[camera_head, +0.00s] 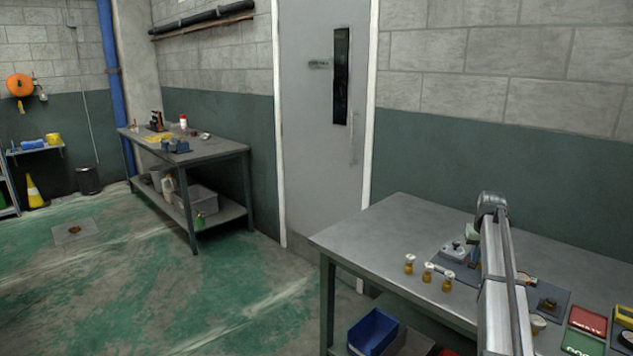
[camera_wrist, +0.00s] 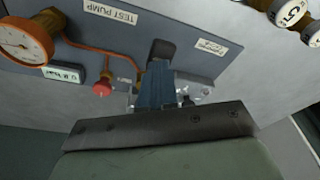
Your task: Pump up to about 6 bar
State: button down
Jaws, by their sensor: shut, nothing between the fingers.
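The test pump panel (camera_wrist: 150,38) fills the upper part of the wrist view, with a "TEST PUMP" label. Its round gauge (camera_wrist: 25,38) is at the left in a brass rim; the needle's reading is too small to tell. A copper pipe (camera_wrist: 100,48) runs from the gauge to a fitting with a red knob (camera_wrist: 102,88). My gripper (camera_wrist: 159,68) is shut and empty, its fingers close together in front of a dark upright piece (camera_wrist: 162,48), perhaps the pump lever; I cannot tell whether they touch.
Several small brass pieces with white tops (camera_head: 428,271) stand on the grey bench (camera_head: 385,235); some show at the wrist view's top right (camera_wrist: 292,14). Red (camera_head: 586,321) and green (camera_head: 580,343) labelled trays lie right of my arm. The bench's left end is clear.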

jog(key=shift+f, duration=0.8)
jog(key=shift+r, duration=2.65)
jog(key=shift+f, duration=0.1)
jog(key=shift+f, duration=2.55)
jog(key=shift+r, duration=2.65)
jog(key=shift+f, duration=0.15)
